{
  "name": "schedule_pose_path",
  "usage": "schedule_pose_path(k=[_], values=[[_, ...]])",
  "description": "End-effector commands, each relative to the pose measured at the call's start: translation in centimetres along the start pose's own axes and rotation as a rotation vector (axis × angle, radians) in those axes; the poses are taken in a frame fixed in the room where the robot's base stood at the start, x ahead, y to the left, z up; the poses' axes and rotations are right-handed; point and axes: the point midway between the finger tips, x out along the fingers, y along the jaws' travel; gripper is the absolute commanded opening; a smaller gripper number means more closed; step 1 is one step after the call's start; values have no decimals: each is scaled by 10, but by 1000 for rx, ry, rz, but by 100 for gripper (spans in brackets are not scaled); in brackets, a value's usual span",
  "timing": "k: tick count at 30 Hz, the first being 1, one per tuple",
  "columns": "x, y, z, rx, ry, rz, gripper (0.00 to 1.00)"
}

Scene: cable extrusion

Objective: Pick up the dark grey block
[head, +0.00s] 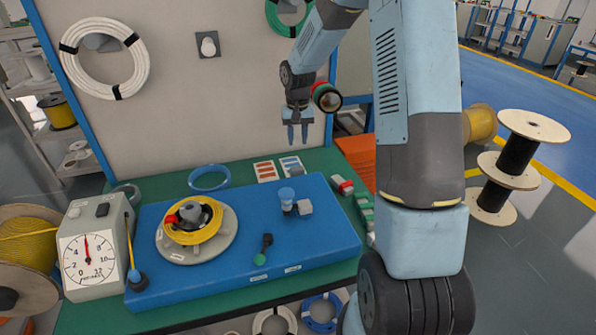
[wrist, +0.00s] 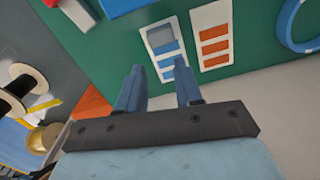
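A small grey block (head: 298,171), likely the dark grey block, sits at the near end of a white card with blue patches (head: 290,163) at the back of the green table. In the wrist view the block (wrist: 160,37) shows on the card, beyond my fingertips.
A second card with orange patches (head: 265,171) lies to the left, beside a blue ring (head: 209,178). A raised blue board (head: 190,275) with a yellow spool disc (head: 197,222) and a blue-topped fitting (head: 287,198) stands nearer. A red-and-white item (head: 342,185) lies right; an upright panel (head: 190,120) stands behind.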

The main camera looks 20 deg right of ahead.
Motion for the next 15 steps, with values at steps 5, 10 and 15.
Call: schedule_pose_path(k=[5,10,15], values=[[-5,-1,6,-144,1,2,53],[16,3,6,-152,-2,3,69],[47,6,5,-145,-2,2,81]])
